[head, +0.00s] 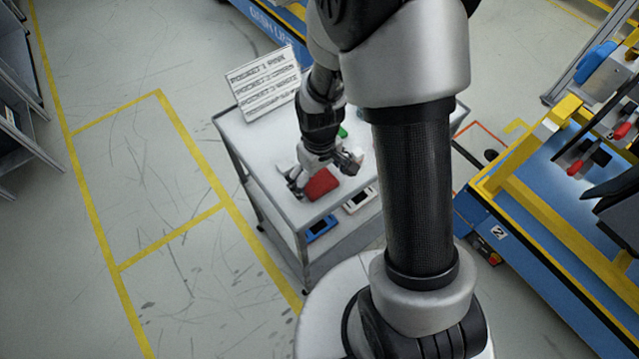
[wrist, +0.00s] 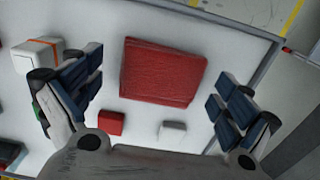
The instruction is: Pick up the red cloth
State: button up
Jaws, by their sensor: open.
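The red cloth (wrist: 162,73) is a flat, folded, roughly square piece lying on the white cart top. In the wrist view it lies between and beyond my open fingers. In the head view the red cloth (head: 321,184) shows just beside my gripper (head: 298,190), partly hidden by it. In the wrist view my gripper (wrist: 150,100) has its two dark-padded fingers spread wide, with nothing held between them. The fingers look apart from the cloth; their height above it is hard to judge.
On the cart top (wrist: 270,60), a small red block (wrist: 111,123), a small white block (wrist: 172,131) and a white box with an orange band (wrist: 38,57) lie near the cloth. A sign (head: 265,85) stands at the cart's back. A blue-yellow platform (head: 560,230) is at right.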

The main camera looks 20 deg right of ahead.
aim_at(320, 182)
jog(key=shift+r, duration=0.1)
jog(key=c, duration=1)
jog(key=shift+c, duration=0.2)
notch_tip(320, 182, up, 20)
jog(key=p, duration=0.6)
